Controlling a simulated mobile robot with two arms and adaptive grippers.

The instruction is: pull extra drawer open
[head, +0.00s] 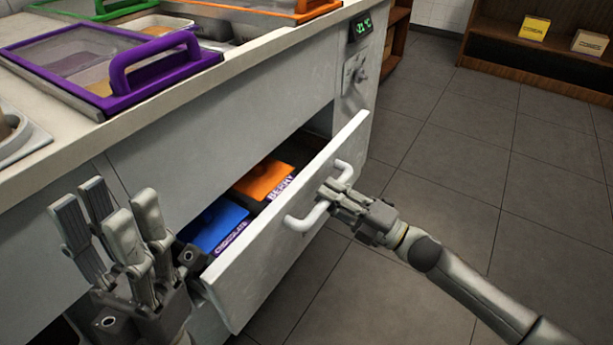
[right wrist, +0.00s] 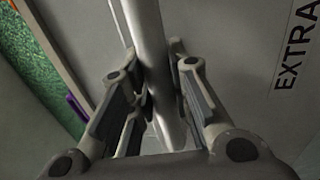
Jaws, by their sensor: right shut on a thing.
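The extra drawer (head: 285,235) is a white drawer pulled partly out of the counter in the head view. Its white bar handle (head: 307,221) is on the front, and my right gripper (head: 335,192) is shut on it. The right wrist view shows the handle (right wrist: 150,50) between the fingers of my right gripper (right wrist: 158,95) and the word EXTRA on the drawer front. Inside the drawer lie a blue-topped chocolate container (head: 215,225) and an orange-topped berry container (head: 263,180). My left gripper (head: 110,225) is open and empty, left of the drawer.
The counter (head: 190,100) holds a purple-framed lid (head: 100,60) and green- and orange-framed lids along the back. A shelf with a yellow box (head: 534,28) and a tan box (head: 589,42) stands at the far right. The tiled floor right of the drawer is clear.

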